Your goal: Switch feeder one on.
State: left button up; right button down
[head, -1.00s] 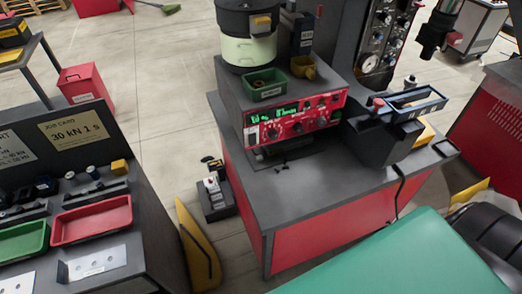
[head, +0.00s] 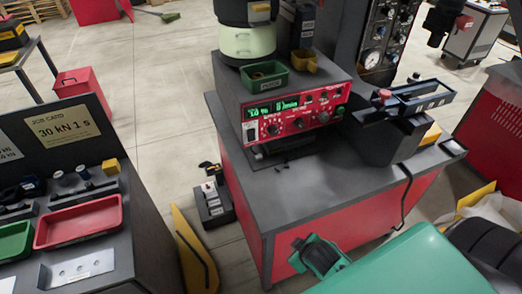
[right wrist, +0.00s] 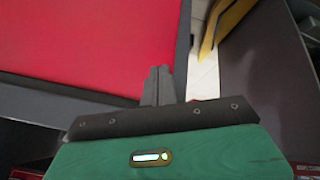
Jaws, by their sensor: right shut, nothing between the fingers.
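The feeder's red control panel (head: 312,118) faces me on the dark table in the head view. Its green display (head: 274,108) is lit, but too small to read surely. A rocker-like switch (head: 250,132) sits at the panel's left end, with several knobs to its right; I cannot tell the switch's position. The feeder bowl (head: 246,42) stands behind and above, cut by the top edge. My right gripper (head: 300,244) is below the table's front edge, before its red side, apart from the panel. In the right wrist view its grey fingers (right wrist: 158,74) are together and empty. My left gripper is out of view.
A dark chute (head: 392,135) stands right of the panel. The dark tabletop (head: 300,185) before the panel is mostly clear. A bench with a red tray (head: 78,222) is at left.

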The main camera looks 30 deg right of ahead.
jog(key=w+d+r+n+t+y, duration=0.2)
jog(key=w+r+n+y, duration=0.2)
jog(key=r+n, duration=0.3)
jog(key=w+d+r+n+t+y+b, duration=0.1)
jog(key=w+d+r+n+t+y, duration=0.1)
jog(key=w+r+n+y, duration=0.2)
jog(key=w+d+r+n+t+y, duration=0.2)
jog(key=w+r+n, duration=0.4)
jog(key=r+n, duration=0.4)
jog(key=shift+w+r+t+y+b, duration=0.25)
jog(key=shift+r+y, duration=0.65)
jog(key=shift+r, duration=0.95)
jog(key=shift+a, duration=0.1)
jog(key=p, duration=0.4)
send_near(248, 141)
jog(key=w+a, duration=0.3)
jog(key=a, duration=0.1)
jog(key=shift+w+d+f, duration=0.1)
jog(key=shift+w+f, duration=0.1)
jog(key=shift+w, duration=0.35)
